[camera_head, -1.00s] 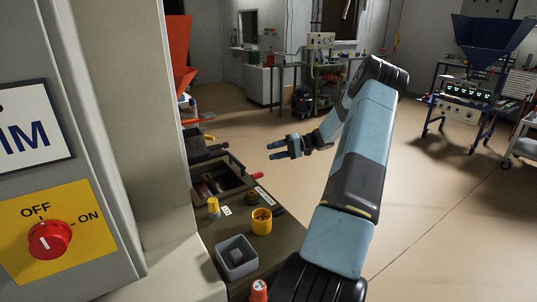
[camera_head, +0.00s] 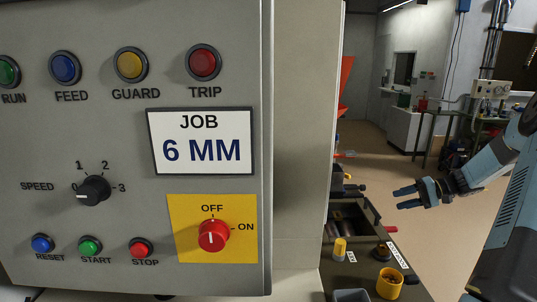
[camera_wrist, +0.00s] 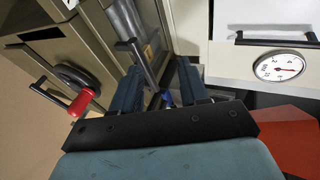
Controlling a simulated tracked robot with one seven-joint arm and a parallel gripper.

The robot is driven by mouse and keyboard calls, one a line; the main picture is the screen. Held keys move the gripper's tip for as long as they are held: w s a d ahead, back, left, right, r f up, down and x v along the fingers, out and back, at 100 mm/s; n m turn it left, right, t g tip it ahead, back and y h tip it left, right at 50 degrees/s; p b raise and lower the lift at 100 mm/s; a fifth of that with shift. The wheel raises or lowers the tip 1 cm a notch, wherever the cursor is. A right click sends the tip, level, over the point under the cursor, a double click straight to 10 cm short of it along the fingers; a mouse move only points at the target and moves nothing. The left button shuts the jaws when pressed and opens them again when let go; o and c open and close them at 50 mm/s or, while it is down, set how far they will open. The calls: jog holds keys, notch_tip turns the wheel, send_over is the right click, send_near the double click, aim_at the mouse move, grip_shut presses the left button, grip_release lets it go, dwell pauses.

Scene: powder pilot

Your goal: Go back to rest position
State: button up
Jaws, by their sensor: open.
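My gripper (camera_head: 402,197) is open and empty in the head view, held out to the left from my arm. It hangs in the air to the right of the control cabinet and above the machine bench, not visibly touching anything. In the wrist view its two blue fingers (camera_wrist: 160,88) are apart with nothing seen held between them. My blue and black arm is cut off at the right edge of the head view.
The control cabinet (camera_head: 120,220) fills the left, with its red OFF/ON knob (camera_head: 213,236). The bench holds a yellow cup (camera_head: 389,283), a yellow-capped item (camera_head: 340,248) and a grey bin (camera_head: 351,295). The wrist view shows a red-handled crank (camera_wrist: 82,103) and a dial gauge (camera_wrist: 279,67).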

jog(key=s+a+r+n+g+h, duration=0.1)
jog(key=s+a+r+h, duration=0.3)
jog(key=s+a+r, duration=0.45)
jog(key=s+a+r+n+g+h, duration=0.15)
jog(key=s+a+r+h, duration=0.35)
jog(key=a, duration=0.6)
jog(key=s+a+r+t+h, duration=0.2)
jog(key=s+r, duration=0.1)
jog(key=s, duration=0.8)
jog(key=s+a+r+t+h, duration=0.1)
jog(key=s+a+r+t, duration=0.1)
jog(key=s, duration=0.8)
jog(key=shift+s+a+r+t+h, duration=0.35)
jog(key=shift+a+r+t+h, duration=0.1)
jog(key=shift+r, duration=0.5)
